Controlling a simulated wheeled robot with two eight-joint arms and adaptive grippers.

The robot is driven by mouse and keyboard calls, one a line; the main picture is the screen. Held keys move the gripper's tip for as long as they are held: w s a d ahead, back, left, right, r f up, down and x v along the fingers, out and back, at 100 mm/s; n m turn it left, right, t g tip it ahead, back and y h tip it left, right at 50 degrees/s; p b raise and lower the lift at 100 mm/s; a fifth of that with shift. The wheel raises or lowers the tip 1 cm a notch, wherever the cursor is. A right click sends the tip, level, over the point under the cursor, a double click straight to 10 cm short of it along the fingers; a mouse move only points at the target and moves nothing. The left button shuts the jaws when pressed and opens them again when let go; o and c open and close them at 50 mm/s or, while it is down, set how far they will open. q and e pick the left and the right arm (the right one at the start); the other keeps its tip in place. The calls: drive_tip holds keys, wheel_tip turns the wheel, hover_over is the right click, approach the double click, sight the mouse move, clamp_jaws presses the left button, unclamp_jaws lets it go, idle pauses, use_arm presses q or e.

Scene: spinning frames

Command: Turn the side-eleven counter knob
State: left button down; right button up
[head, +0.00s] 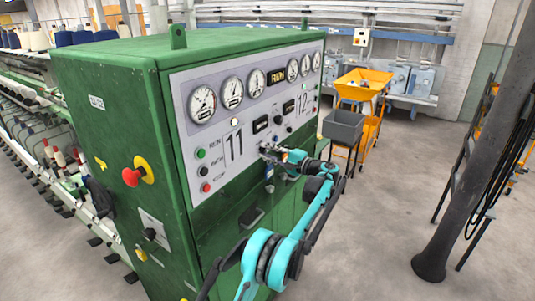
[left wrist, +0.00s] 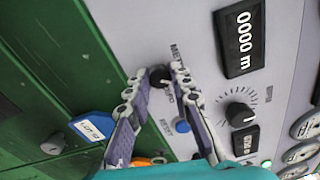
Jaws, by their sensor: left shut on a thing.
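The green control cabinet (head: 120,110) has a pale front panel, and the big 11 (head: 233,146) marks its near side. My left gripper (head: 272,152) is at the panel just right of the 11, below a black counter display (head: 261,123). In the left wrist view, its two fingers (left wrist: 159,72) close on a small dark knob (left wrist: 160,78) from both sides. The knob is partly hidden by the fingertips, so its pointer cannot be read. The counter display reads 0000 m in the left wrist view (left wrist: 240,37). My right gripper is not in view.
A larger black dial knob (left wrist: 240,114) and a blue button (left wrist: 182,126) sit near the fingers. A blue lot tag (left wrist: 92,126) is close by. A grey bin (head: 343,126) and an orange cart (head: 362,84) stand beyond the cabinet. The floor at right is clear before a dark post (head: 470,150).

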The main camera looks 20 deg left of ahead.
use_arm(q)
drive_tip(key=n, duration=0.3)
drive_tip(key=shift+n, duration=0.4)
drive_tip(key=shift+n+g, duration=0.3)
drive_tip(key=shift+n, duration=1.5)
drive_tip(key=c, duration=1.3)
unclamp_jaws()
drive_tip(key=shift+c, duration=0.2)
drive_tip(key=s+d, duration=0.1)
drive_tip(key=d, duration=1)
drive_tip(key=shift+s+d+f, duration=0.3)
drive_tip(key=shift+d, duration=0.1)
